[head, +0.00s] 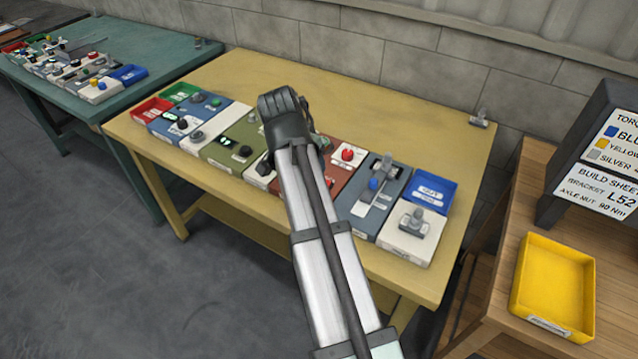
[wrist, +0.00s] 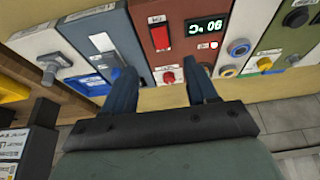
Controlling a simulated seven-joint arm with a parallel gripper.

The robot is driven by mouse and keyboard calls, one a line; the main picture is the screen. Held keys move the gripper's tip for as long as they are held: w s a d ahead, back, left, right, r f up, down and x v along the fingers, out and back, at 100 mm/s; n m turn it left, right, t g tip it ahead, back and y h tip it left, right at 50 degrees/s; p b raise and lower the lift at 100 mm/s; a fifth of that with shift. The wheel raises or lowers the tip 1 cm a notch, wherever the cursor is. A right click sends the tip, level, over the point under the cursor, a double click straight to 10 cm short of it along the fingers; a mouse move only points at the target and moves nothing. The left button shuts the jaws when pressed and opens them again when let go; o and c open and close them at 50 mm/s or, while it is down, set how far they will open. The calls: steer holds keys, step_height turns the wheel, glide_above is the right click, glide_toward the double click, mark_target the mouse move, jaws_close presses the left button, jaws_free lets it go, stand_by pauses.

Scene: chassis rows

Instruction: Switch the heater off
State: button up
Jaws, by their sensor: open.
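A red-brown panel (wrist: 180,15) lies below my gripper in the wrist view. I cannot read a heater label on any panel. My gripper (wrist: 162,72) is open and empty, its two dark fingers on either side of the red button's area. Contact is not visible. In the head view the red-brown panel (head: 334,178) shows beside my arm, which hides part of the row and the fingers.
A grey-blue panel with a slider (head: 374,190) and a white panel with a grey knob (head: 412,232) stand at the right. Green and blue panels (head: 232,150) stand left. A blue tray (head: 436,188) and yellow tray (head: 553,285) lie right.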

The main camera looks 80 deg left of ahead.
steer(key=x, duration=1.3)
steer(key=shift+w+a+f, duration=0.1)
